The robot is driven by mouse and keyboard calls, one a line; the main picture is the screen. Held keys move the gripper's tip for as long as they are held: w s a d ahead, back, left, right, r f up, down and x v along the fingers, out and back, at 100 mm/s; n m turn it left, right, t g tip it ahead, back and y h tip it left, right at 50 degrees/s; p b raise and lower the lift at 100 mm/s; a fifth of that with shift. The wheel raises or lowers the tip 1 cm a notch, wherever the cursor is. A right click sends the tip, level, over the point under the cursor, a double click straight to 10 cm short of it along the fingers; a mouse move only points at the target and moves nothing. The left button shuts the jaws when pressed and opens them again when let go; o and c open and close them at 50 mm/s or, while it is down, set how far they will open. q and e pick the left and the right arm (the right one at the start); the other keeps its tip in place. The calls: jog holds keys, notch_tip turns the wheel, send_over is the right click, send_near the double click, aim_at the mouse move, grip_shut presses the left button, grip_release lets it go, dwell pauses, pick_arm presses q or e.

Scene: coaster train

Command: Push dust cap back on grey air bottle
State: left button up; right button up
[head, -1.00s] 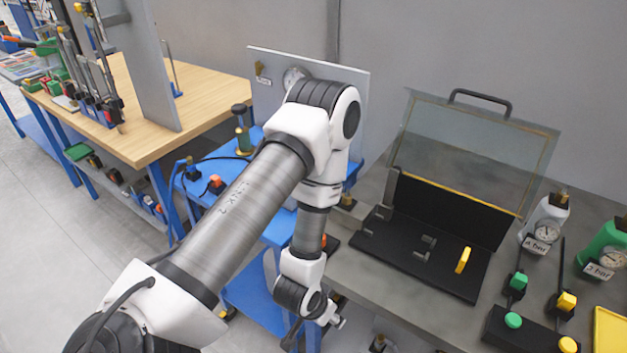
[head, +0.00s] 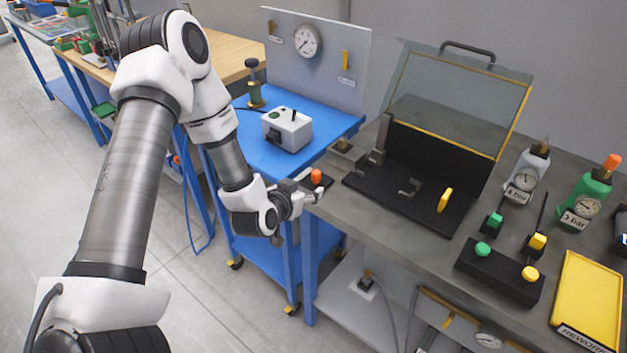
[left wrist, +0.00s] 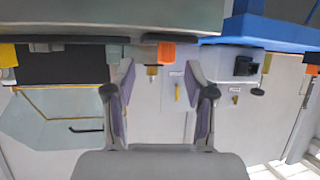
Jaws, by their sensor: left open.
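The grey air bottle (head: 526,176), labelled 4 bar, stands upright at the back right of the bench in the head view, its brass-coloured neck bare. My left gripper (head: 314,191) is beside the orange piece in the head view. In the wrist view its fingers (left wrist: 160,98) are apart with nothing between them.
The green bottle (head: 588,196), labelled 3 bar, wears an orange cap. A black box (head: 500,273) with green and yellow buttons and a yellow tray (head: 588,295) are at front right. An open clear-lidded case (head: 418,195) fills the bench's middle. A blue trolley (head: 335,130) adjoins the bench.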

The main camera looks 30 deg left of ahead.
aim_at(314, 175)
pick_arm(q)
jog(key=shift+w+a+r+t, duration=0.3)
jog(key=shift+w+a+r, duration=0.3)
jog(key=shift+w, duration=0.05)
jog(key=p+x, duration=0.1)
jog(key=x, duration=0.5)
jog(key=shift+w+f+p, duration=0.1)
jog(key=shift+w+p, duration=0.1)
jog(key=shift+p, duration=0.1)
jog(key=shift+w+f, duration=0.2)
jog(key=shift+w, duration=0.1)
jog(key=c, duration=0.9)
